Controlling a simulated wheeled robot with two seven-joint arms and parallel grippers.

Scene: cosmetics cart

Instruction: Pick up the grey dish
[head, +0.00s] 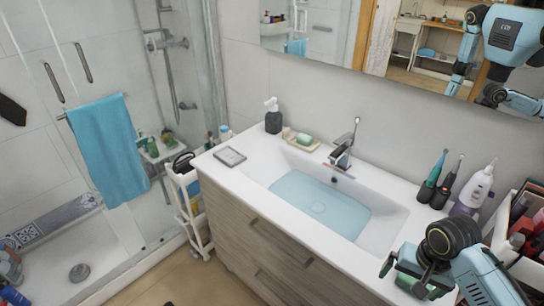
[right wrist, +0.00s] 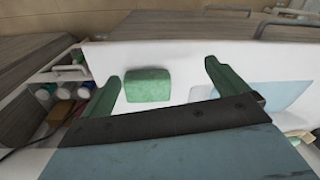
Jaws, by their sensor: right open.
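The grey dish (head: 230,156) is a small flat rectangular tray lying on the left part of the white counter, left of the sink, and it looks empty. My right gripper (head: 416,272) is at the front right of the counter, far from the dish, with the sink between them. In the right wrist view its two green fingers (right wrist: 162,72) are spread apart. A green block (right wrist: 148,87) shows between them, touching neither. I cannot make out the grey dish in the right wrist view. My left gripper is not in view.
A dark soap dispenser (head: 273,120) and a beige soap dish (head: 301,142) stand behind the sink (head: 315,203). The tap (head: 343,152) rises at its back. Two toothbrushes, a white bottle (head: 474,190) and a box of cosmetics stand at the right.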

